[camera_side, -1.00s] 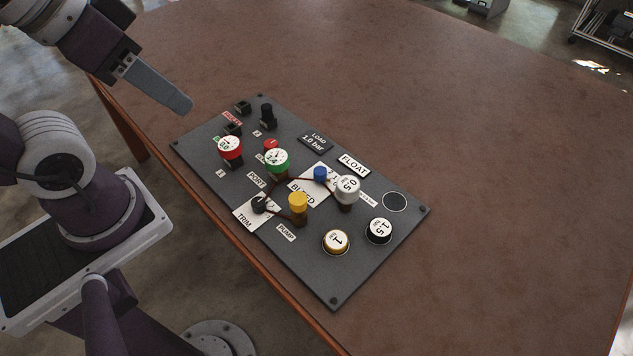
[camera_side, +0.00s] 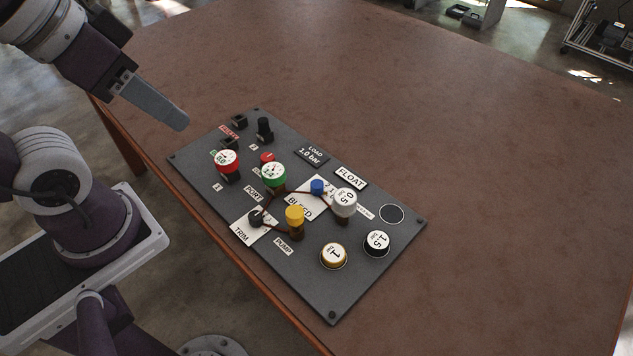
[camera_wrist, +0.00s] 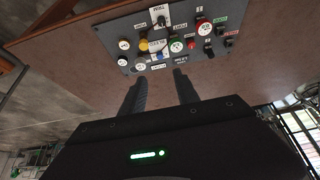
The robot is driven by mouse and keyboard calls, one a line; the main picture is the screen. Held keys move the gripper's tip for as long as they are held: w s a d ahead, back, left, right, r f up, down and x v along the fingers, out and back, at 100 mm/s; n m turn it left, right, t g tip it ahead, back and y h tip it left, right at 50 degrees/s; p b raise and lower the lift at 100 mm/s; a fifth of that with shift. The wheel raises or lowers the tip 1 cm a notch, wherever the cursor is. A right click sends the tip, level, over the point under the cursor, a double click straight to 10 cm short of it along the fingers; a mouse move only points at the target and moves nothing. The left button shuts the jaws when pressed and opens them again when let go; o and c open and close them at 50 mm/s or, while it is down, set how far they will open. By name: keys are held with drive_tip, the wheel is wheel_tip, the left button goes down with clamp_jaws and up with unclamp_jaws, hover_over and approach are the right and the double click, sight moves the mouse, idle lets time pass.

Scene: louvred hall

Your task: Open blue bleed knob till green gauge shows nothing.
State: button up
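The blue bleed knob (camera_side: 317,187) stands on a white BLEED plate near the middle of the dark panel; it shows small in the wrist view (camera_wrist: 158,56). The green-rimmed gauge (camera_side: 273,173) stands left of it, with a white dial; its needle reading is too small to tell. It also shows in the wrist view (camera_wrist: 176,45). My gripper (camera_wrist: 160,76) is empty, its two fingers apart. In the side view my gripper (camera_side: 176,118) hangs above and left of the panel, clear of the knob, with one finger hiding the other.
The panel (camera_side: 375,270) lies on a brown table (camera_side: 480,180). The table's right side is clear.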

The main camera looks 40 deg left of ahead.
drive_tip(key=shift+o, duration=1)
drive_tip(key=shift+w+a+m, duration=0.1)
drive_tip(key=shift+w+m, duration=0.2)
drive_tip(key=shift+m, duration=0.1)
drive_tip(key=m+g, duration=0.6)
drive_tip(key=m, duration=2.9)
hover_over(317, 184)
wheel_tip(317, 184, down, 26)
drive_tip(key=shift+w+r, duration=0.1)
drive_tip(key=shift+r, duration=0.05)
wheel_tip(317, 184, down, 10)
drive_tip(key=shift+r, duration=0.1)
clamp_jaws()
